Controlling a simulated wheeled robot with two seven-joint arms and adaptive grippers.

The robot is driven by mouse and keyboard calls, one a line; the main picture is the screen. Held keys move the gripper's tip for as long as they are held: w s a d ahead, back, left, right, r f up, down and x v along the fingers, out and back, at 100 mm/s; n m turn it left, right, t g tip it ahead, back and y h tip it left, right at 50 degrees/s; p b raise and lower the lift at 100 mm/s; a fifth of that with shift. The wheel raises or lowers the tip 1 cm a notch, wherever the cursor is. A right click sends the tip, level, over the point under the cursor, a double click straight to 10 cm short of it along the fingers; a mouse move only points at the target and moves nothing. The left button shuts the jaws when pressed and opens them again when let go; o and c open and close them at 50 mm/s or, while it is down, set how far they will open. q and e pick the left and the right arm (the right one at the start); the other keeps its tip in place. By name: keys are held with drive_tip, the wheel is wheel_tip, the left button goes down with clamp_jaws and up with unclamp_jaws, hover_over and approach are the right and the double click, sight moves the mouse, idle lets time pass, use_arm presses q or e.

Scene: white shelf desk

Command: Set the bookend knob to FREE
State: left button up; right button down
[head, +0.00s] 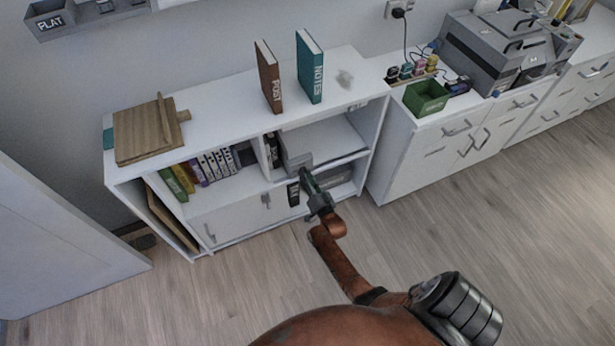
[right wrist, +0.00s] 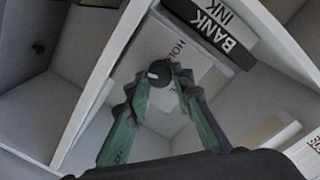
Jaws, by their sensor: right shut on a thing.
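The grey bookend (head: 297,160) stands in the upper right compartment of the white shelf desk. In the right wrist view its pale face (right wrist: 150,42) carries partly hidden lettering that begins "HOL"; no FREE mark can be made out. A dark round knob (right wrist: 158,70) sits on that face. My right gripper (head: 307,175) reaches into the shelf front from below; in the right wrist view its green fingers (right wrist: 161,77) are shut on the knob, one tip on each side. The knob's exact pointing direction is unclear. My left gripper is in neither view.
A dark "BANK INK" book (right wrist: 212,30) stands right beside the bookend. Shelf boards (head: 340,157) lie close around the hand. Brown (head: 269,78) and teal (head: 310,68) books stand on top, with a wooden stand (head: 145,130) at left. The floor in front is clear.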

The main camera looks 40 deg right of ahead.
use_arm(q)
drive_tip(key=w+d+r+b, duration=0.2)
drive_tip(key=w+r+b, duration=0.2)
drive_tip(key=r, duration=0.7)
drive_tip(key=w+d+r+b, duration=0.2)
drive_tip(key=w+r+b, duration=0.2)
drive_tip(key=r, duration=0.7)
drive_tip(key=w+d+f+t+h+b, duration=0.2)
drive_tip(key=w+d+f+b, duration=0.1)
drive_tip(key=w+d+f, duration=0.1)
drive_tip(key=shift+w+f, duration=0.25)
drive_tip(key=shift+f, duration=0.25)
use_arm(e)
drive_tip(key=shift+a+f+n+t, duration=0.1)
drive_tip(key=shift+n+t, duration=0.1)
drive_tip(key=shift+n, duration=5.3)
drive_tip(key=shift+d+f+n+t, duration=0.1)
drive_tip(key=shift+n+t, duration=0.1)
drive_tip(key=shift+n, duration=5.3)
drive_tip(key=shift+a+f+n+t, duration=0.1)
drive_tip(key=shift+n+t, duration=0.1)
drive_tip(key=shift+n, duration=5.3)
